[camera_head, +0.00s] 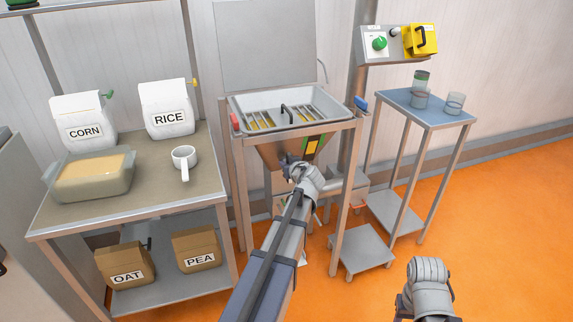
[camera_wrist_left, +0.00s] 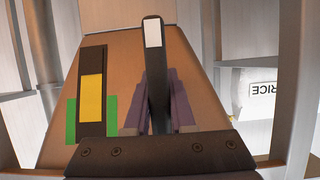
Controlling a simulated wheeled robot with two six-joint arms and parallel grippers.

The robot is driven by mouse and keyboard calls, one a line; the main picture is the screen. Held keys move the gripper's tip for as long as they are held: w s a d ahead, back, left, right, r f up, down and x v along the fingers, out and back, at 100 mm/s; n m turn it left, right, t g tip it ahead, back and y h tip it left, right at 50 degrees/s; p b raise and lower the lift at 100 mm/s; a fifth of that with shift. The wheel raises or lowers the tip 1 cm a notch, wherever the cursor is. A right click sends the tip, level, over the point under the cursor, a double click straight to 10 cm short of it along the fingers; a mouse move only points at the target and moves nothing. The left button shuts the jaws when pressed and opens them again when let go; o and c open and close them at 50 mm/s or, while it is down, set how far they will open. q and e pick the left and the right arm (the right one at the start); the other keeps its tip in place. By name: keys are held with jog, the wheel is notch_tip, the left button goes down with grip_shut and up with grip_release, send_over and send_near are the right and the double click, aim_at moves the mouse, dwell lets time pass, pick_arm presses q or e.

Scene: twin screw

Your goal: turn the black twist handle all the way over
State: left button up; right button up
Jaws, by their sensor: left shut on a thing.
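The black twist handle (camera_wrist_left: 156,60), with a white patch near its top end, stands upright in the left wrist view. It is in front of the brown sloped face of the hopper (camera_wrist_left: 130,40). My left gripper (camera_wrist_left: 160,115) is shut on the handle, with its fingers on both sides. In the head view my left gripper (camera_head: 290,162) is at the front of the hopper under the metal frame, and the handle is mostly hidden there. Of my right arm, only grey links show at the lower right; its fingers do not show.
A dark slot with a yellow block (camera_wrist_left: 92,98) and green patches is left of the handle in the wrist view. A grated tray (camera_head: 290,108) tops the hopper. A table with bags stands left; a blue-topped stand (camera_head: 440,108) with cups stands right.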

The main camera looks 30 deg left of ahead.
pick_arm(q)
grip_shut()
jog(key=shift+f+m+g+y+b, duration=0.1)
jog(key=shift+m+g+y+b, duration=0.45)
jog(key=shift+m+y+b, duration=1.1)
jog(key=shift+m+g+y+b, duration=0.5)
jog(key=shift+m+b, duration=0.45)
jog(key=shift+m, duration=1.45)
jog(key=shift+f+m+g+y+b, duration=0.1)
jog(key=shift+m+g+y+b, duration=0.8)
jog(key=shift+m, duration=1.15)
jog(key=shift+r+t+b, duration=0.15)
jog(key=shift+t+b, duration=0.1)
jog(key=shift+b, duration=0.2)
jog(key=o, duration=0.6)
grip_release()
